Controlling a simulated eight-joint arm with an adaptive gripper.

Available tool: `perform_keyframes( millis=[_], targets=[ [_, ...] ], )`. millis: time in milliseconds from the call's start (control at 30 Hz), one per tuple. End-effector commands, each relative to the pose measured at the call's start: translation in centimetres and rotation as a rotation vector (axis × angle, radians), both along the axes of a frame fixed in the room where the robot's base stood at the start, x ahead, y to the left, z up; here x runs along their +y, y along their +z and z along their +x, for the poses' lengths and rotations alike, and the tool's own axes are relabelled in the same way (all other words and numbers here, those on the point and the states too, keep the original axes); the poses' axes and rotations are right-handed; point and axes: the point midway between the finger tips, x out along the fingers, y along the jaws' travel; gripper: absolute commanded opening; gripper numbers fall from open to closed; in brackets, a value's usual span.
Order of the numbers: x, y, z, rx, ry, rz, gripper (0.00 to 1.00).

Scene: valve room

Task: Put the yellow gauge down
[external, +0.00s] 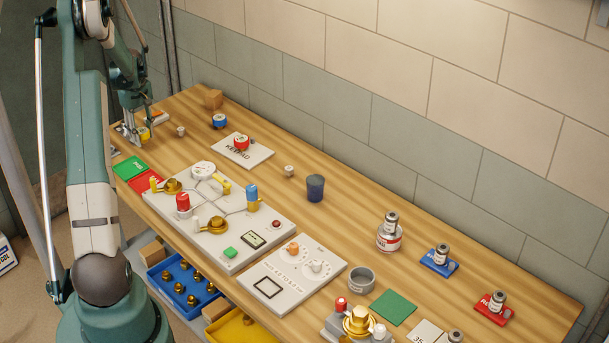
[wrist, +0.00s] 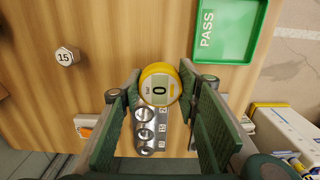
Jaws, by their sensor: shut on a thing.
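The yellow gauge (wrist: 158,69) is round, with a yellow rim and a pale face reading 0. My gripper (wrist: 160,80) is shut on it, with one green-padded finger on each side. In the external view my gripper (external: 132,126) is at the far left end of the bench, and a bit of the yellow gauge (external: 144,134) shows at its fingers. Beneath or just behind the gauge in the wrist view is a grey metal rack (wrist: 150,150) with round sockets and numbered labels. I cannot tell whether the gauge touches anything below.
A green PASS tray (wrist: 249,29) lies close by; it also shows externally (external: 129,167), beside a red tray (external: 146,181). A valve panel (external: 240,257) and blue bin (external: 183,287) are nearer the camera.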

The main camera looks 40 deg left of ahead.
Motion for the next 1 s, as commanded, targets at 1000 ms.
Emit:
perform_keyframes(
  millis=[1000],
  targets=[
    [0.0,-3.9,0.0,0.000,0.000,0.000,0.17]
  ],
)
